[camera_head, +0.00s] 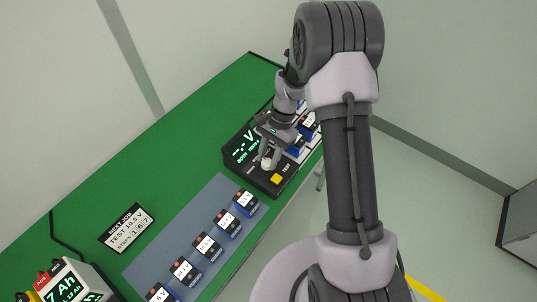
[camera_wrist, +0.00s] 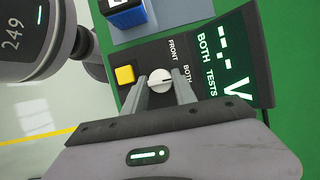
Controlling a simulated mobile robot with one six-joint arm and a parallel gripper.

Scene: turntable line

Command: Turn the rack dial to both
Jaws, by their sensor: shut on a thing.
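The rack dial (camera_wrist: 160,79) is a small white round knob on a black tester panel, with the labels FRONT and BOTH beside it. In the head view the dial (camera_head: 267,163) shows below my gripper (camera_head: 272,150). In the wrist view my gripper (camera_wrist: 162,91) has one finger on each side of the dial and is shut on it. The exact direction of the dial's mark is too small to tell. The tester's display (camera_wrist: 222,58) reads BOTH TESTS, with dashes and a V in green.
A yellow TEST button (camera_head: 277,179) sits close to the dial. Several blue batteries (camera_head: 228,223) stand on a grey-blue mat (camera_head: 160,262). A job card (camera_head: 126,228) and a second meter (camera_head: 65,284) lie farther left. Bare green table (camera_head: 170,150) lies behind.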

